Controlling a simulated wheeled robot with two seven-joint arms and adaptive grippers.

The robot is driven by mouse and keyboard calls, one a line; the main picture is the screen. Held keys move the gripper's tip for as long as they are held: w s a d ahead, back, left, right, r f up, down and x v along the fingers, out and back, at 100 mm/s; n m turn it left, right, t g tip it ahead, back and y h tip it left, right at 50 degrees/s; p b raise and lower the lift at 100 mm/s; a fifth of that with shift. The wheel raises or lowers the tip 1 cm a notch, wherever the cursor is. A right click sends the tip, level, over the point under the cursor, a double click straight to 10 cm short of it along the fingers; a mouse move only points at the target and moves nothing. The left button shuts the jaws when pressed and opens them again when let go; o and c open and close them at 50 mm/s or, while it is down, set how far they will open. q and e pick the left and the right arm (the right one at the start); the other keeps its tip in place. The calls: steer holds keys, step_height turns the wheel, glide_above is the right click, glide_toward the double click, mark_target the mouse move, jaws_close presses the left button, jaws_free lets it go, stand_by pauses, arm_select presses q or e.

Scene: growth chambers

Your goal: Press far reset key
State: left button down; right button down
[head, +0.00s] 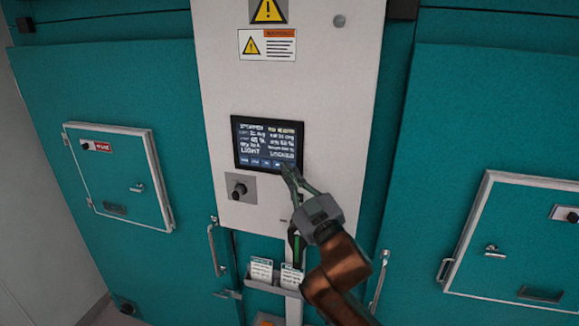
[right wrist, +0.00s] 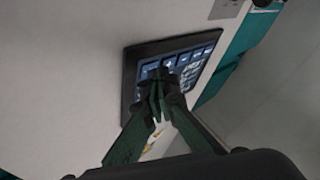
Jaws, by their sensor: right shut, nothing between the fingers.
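A dark-framed touch screen (head: 267,144) is set in the pale panel between two teal chambers. It shows lines of text and a row of small blue keys (head: 262,162) along its bottom edge. My right gripper (head: 286,167) is shut and empty, its fingertips at the screen's lower right corner, covering the rightmost key there. In the right wrist view the shut fingertips (right wrist: 160,78) overlap the screen (right wrist: 190,62) near its key row. I cannot tell whether they touch it. The key labels are too small to read. My left gripper is not in view.
A black knob (head: 239,190) on a grey plate sits below the screen. A holder (head: 272,285) with cards is lower down. Door handles (head: 216,248) stand out on both sides of the panel. Warning signs (head: 267,44) are above the screen.

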steer(key=shift+s+a, duration=0.2)
steer(key=shift+s, duration=0.5)
steer(key=s, duration=0.1)
steer(key=s+a+p, duration=0.1)
steer(key=s, duration=0.2)
steer(key=shift+s+a, duration=0.25)
steer(key=shift+s, duration=0.15)
stand_by(0.5)
